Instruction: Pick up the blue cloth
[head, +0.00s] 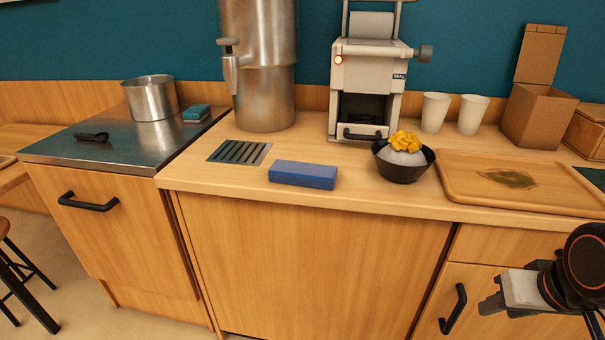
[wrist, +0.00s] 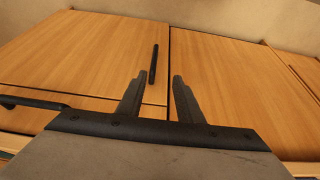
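The blue cloth (head: 303,174) lies as a flat folded block near the front edge of the wooden counter, in front of the drain grate in the head view. My gripper (head: 488,299) is at the lower right of the head view, in front of the cabinet doors, lower than the counter top and well to the right of the cloth. In the wrist view my gripper (wrist: 156,82) has its two fingers apart with nothing between them. The cloth does not show in the wrist view.
Behind the cloth are a drain grate (head: 239,152) and a metal cylinder (head: 265,100). A dark bowl (head: 403,171) with a yellow topping and a wooden tray (head: 460,200) with a spill stand to its right. A teal sponge (head: 196,113) lies farther left.

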